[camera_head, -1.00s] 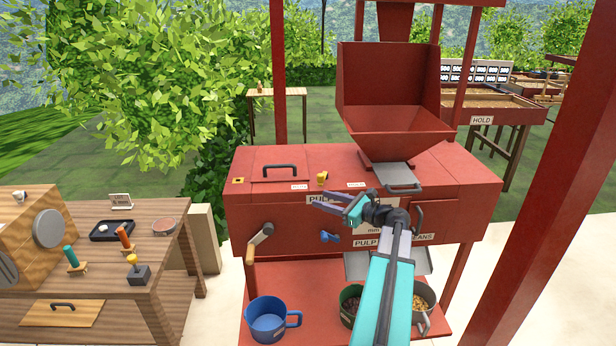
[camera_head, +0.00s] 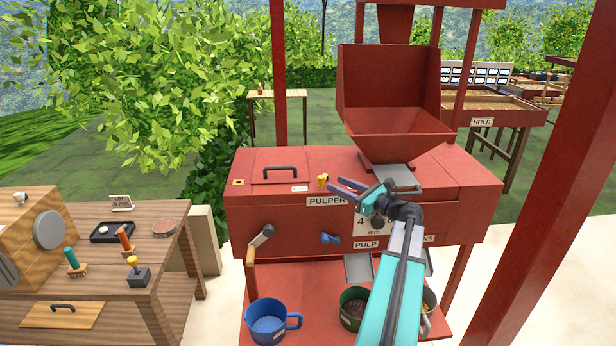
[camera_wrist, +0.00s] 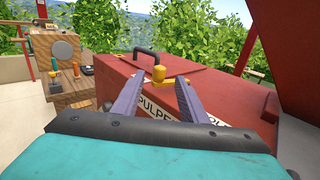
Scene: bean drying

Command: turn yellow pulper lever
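The yellow lever (camera_head: 322,180) stands on the top of the red pulper (camera_head: 250,212), near its front edge. In the wrist view the lever (camera_wrist: 158,75) shows as a short upright knob beyond and between my fingertips. My gripper (camera_head: 334,183) is open and empty, just right of the lever in the head view. In the wrist view its two fingers (camera_wrist: 161,81) point toward the lever with a wide gap. I cannot tell whether the fingertips reach around the knob or stop short of it.
A red hopper (camera_head: 396,100) rises at right. A blue mug (camera_head: 267,322) stands below. Red posts flank the pulper.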

